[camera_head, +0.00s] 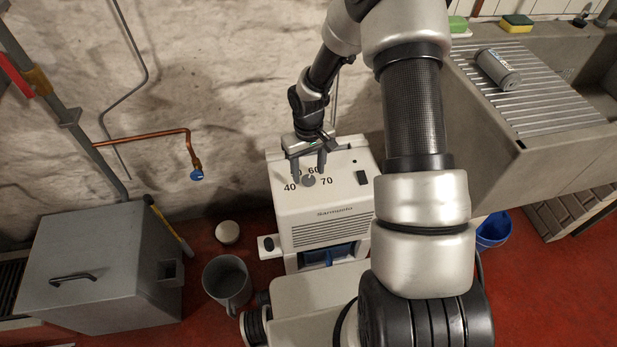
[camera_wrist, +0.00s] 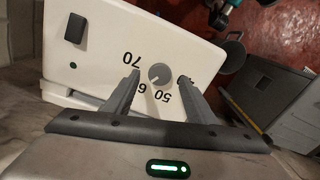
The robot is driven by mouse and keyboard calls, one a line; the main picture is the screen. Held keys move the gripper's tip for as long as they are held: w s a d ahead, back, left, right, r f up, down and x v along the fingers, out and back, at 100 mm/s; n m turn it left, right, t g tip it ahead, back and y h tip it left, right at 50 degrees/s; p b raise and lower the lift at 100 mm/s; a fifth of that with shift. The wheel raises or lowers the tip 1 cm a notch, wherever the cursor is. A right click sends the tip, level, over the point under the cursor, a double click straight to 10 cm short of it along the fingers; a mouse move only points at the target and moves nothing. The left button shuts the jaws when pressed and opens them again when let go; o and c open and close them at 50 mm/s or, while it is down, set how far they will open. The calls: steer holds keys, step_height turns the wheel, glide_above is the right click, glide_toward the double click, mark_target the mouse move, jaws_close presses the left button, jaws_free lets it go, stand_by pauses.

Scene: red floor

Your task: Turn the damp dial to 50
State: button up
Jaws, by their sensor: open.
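The damp dial (camera_head: 309,180) is a small round grey knob on the top panel of a white dehumidifier (camera_head: 330,212). In the wrist view, the dial (camera_wrist: 160,74) sits between and just beyond my open fingers, with 70, part of 60, and 50 readable. Its small mark seems to point towards 60, but I cannot be sure. My gripper (camera_head: 309,174) is open above the panel, one finger on each side of the dial; contact is not clear. It also shows in the wrist view (camera_wrist: 159,82).
A black switch (camera_head: 362,177) is on the same panel. A grey watering can or mug (camera_head: 227,283) and a grey box (camera_head: 95,270) stand left on the red floor. A stone sink (camera_head: 520,150) is at the right, a rough wall behind.

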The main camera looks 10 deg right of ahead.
mark_target(309, 182)
steer(key=shift+f, duration=1.15)
steer(key=c, duration=1)
steer(key=shift+c, duration=0.2)
steer(key=shift+r+n, duration=0.1)
steer(key=shift+n, duration=0.3)
steer(key=n+p, duration=0.2)
steer(key=n, duration=0.2)
steer(key=shift+n, duration=0.4)
steer(key=n+p, duration=0.2)
steer(key=n, duration=0.4)
